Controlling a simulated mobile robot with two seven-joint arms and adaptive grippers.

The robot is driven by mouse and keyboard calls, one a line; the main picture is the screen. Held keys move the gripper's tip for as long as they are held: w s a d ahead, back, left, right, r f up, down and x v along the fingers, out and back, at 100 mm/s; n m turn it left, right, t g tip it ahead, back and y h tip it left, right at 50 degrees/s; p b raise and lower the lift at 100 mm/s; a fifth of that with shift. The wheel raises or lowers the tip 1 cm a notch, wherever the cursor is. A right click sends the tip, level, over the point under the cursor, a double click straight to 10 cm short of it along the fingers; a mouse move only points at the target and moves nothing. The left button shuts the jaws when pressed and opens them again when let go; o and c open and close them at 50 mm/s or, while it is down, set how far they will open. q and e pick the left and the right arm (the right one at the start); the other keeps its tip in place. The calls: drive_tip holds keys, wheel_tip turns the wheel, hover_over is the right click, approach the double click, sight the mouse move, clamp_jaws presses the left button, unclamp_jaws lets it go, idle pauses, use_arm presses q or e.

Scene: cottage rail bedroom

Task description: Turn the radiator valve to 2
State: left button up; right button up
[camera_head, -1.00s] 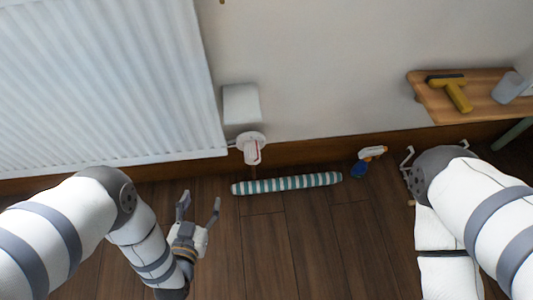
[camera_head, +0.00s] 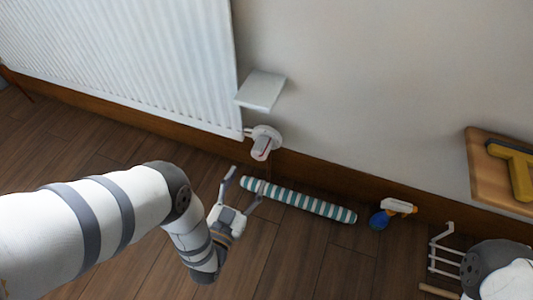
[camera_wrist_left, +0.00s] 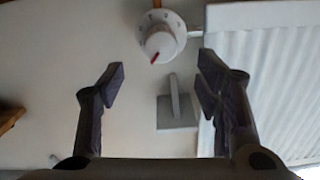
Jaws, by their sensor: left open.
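The radiator valve (camera_head: 264,143) is a white knob with a red mark on a round collar, at the lower right corner of the white radiator (camera_head: 130,60). In the left wrist view the valve (camera_wrist_left: 160,40) faces me; its red mark points to the lower left, and the digits around it are too small to read surely. My left gripper (camera_head: 245,185) is open and empty, below and short of the valve in the head view. In the wrist view its fingertips (camera_wrist_left: 162,72) stand apart on either side of the valve's line, not touching it.
A small white shelf (camera_head: 261,91) sticks out of the wall just above the valve. A striped roll (camera_head: 300,199) and a spray bottle (camera_head: 391,213) are on the floor along the wall. A wooden shelf (camera_head: 485,180) holds a yellow tool (camera_head: 518,170).

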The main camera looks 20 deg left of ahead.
sight(258, 157)
use_arm(q)
drive_tip(key=w+b, duration=0.3)
drive_tip(key=w, duration=0.7)
drive_tip(key=shift+w+d+f, duration=0.1)
drive_tip(key=shift+w+f, duration=0.05)
drive_tip(key=shift+w, duration=0.35)
drive_tip(key=c, duration=1.2)
use_arm(e)
drive_tip(key=shift+s+f+g, duration=0.4)
drive_tip(key=shift+s+f, duration=0.35)
drive_tip(key=shift+f, duration=0.35)
